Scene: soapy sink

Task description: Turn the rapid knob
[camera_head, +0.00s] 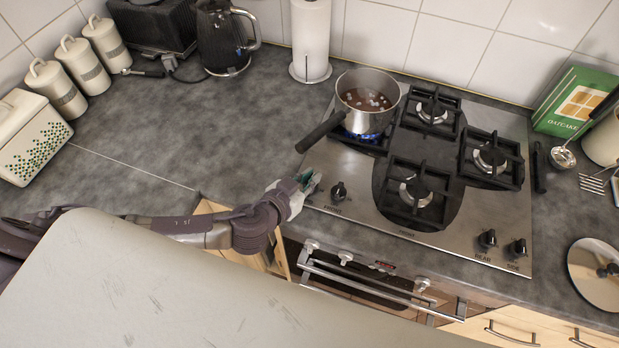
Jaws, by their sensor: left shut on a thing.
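The steel gas hob (470,215) has several black knobs along its front edge. My left gripper (311,182) reaches in from the left over the hob's front left corner. It is shut on a knob there, which the fingers mostly hide, and that knob's label cannot be read. A free black knob (338,191) stands just right of the fingers. Two more, a knob (487,238) and another knob (517,249), are at the front right. A saucepan (366,112) with brown liquid and pale pieces stands on the rear left burner, with blue flame under it. My right gripper is not in view.
The pan's black handle (320,132) points toward my left gripper, just behind it. An oven with a rail handle (380,289) is below the hob front. Kettle (224,38), paper roll (311,40) and canisters (55,90) stand behind. The left worktop (170,135) is largely clear.

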